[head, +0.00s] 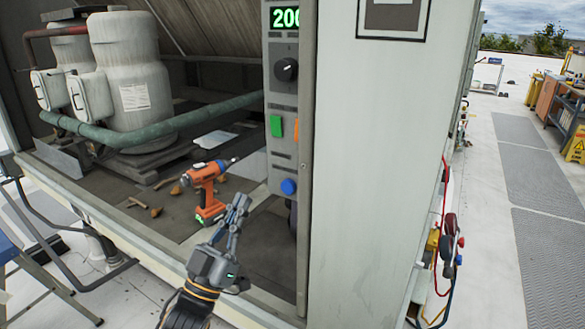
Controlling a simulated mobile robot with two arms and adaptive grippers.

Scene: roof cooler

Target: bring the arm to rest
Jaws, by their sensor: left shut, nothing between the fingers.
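My left gripper (238,207) is in the lower middle of the head view, its arm coming up from the bottom edge. Its fingers are together and empty, pointing up and away from me. It is just right of an orange cordless drill (203,181), which stands upright on the cooler's floor with its bit toward the right. I cannot tell whether the gripper touches the drill. My right gripper does not show.
A control panel (284,165) with a green "200" display, a dial and a blue button stands close right of the gripper. White compressors (128,75) and a green pipe (180,122) are behind. A blue stepladder (35,270) is at left. The roof walkway (550,250) at right is clear.

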